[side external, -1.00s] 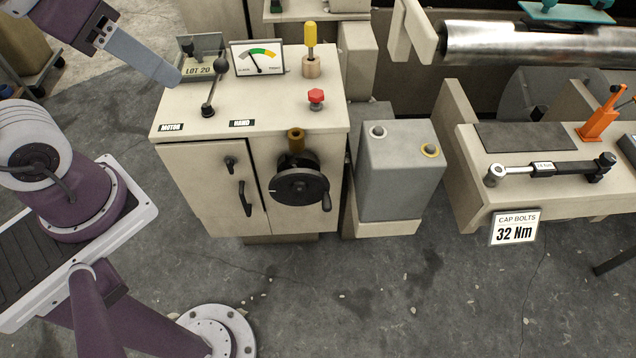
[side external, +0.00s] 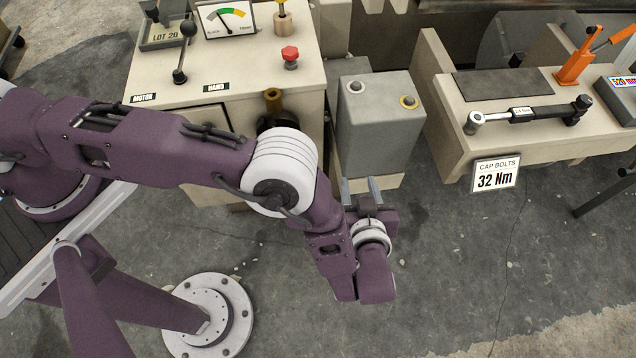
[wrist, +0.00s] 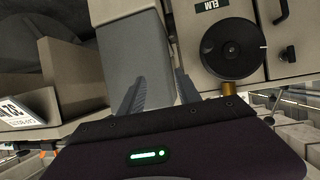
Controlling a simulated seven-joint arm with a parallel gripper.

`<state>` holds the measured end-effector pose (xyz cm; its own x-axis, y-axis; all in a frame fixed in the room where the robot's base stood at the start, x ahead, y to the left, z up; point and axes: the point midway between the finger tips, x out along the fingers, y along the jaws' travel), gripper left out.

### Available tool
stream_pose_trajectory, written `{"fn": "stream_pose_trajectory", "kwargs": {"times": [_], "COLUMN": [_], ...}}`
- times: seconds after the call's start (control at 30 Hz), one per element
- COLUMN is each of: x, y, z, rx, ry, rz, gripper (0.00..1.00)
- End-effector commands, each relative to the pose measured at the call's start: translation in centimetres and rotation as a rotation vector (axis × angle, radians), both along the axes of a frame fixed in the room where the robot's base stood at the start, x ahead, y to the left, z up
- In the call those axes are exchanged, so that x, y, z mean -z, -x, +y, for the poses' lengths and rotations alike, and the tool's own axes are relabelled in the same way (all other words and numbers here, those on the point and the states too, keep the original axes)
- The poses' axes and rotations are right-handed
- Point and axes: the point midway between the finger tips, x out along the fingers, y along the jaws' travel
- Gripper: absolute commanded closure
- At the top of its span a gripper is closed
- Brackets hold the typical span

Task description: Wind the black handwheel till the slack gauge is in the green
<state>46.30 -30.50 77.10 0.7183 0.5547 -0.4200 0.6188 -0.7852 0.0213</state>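The black handwheel (wrist: 233,47) is on the cabinet front in the wrist view, right of my fingers. In the side view my arm hides most of it. The slack gauge (side external: 240,28) stands at the back of the cabinet top. Its needle leans left of upright, and the exact band under its tip is too small to tell. My gripper (side external: 361,185) is open and empty, low in front of the grey box and to the right of the handwheel. Its two fingers (wrist: 158,88) are apart in the wrist view and do not touch the wheel.
A grey box (side external: 380,125) stands right of the cabinet. On the cabinet top are a black-knobbed lever (side external: 187,50), between MOTOR and HAND labels, and a red knob (side external: 290,54). A brass fitting (side external: 273,98) sits above the wheel. A bench (side external: 450,135) holds a torque wrench (side external: 530,112).

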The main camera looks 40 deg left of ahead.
Motion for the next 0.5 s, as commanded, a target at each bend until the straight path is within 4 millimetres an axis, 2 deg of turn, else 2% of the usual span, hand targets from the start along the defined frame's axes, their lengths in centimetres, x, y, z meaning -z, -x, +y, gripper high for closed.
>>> {"fn": "stream_pose_trajectory", "kwargs": {"times": [0.03,0.1,0.2,0.3,0.5], "x": [1.8,3.0,3.7,3.8,4.3], "y": [2.2,4.4,6.1,6.2,4.7], "z": [1.8,3.9,5.6,6.2,7.7], "rx": [-0.031,-0.071,-0.1,-0.107,-0.106], "ry": [-0.082,-0.173,-0.246,-0.262,-0.261], "rz": [0.0,-0.008,-0.015,-0.017,-0.016], "gripper": [0.6,0.6,0.6,0.6,0.6]}}
